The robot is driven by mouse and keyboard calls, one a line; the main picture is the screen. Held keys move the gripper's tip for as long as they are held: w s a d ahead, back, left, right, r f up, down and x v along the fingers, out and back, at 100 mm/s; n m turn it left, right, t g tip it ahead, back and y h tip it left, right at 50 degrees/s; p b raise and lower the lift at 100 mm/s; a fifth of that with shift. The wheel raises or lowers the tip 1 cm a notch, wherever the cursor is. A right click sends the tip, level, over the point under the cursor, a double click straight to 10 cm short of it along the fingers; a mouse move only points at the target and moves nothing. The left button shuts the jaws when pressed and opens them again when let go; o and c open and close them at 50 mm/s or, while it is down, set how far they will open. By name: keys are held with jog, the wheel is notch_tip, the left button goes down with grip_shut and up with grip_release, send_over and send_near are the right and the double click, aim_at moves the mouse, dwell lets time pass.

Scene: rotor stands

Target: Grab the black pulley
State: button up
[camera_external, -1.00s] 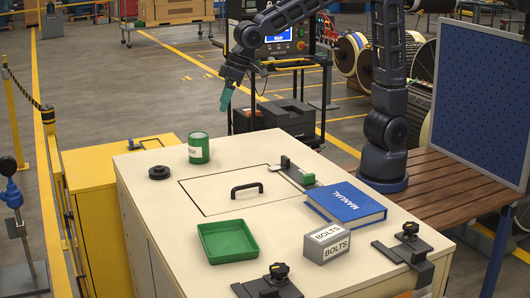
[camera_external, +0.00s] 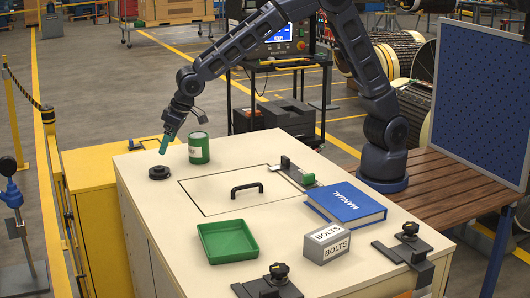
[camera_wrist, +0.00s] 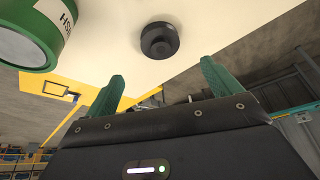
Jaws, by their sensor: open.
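The black pulley (camera_external: 159,172) lies flat on the cream cabinet top (camera_external: 215,215), near its far left corner. In the wrist view the pulley (camera_wrist: 160,41) shows ahead of the fingers, in the gap between them and apart from both. My gripper (camera_external: 165,146) hangs just above the pulley in the outside view, with green fingers pointing down. In the wrist view its two green fingers (camera_wrist: 160,82) are spread wide with nothing between them.
A green can (camera_external: 198,148) stands close to the right of my gripper; it also fills the wrist view's upper left (camera_wrist: 38,32). A black handle (camera_external: 247,188), green tray (camera_external: 228,241), blue manual (camera_external: 346,202) and bolts box (camera_external: 327,243) are farther off.

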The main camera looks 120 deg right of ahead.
aim_at(160, 167)
jog(key=x, duration=0.9)
jog(key=shift+f, duration=0.3)
jog(key=c, duration=1.3)
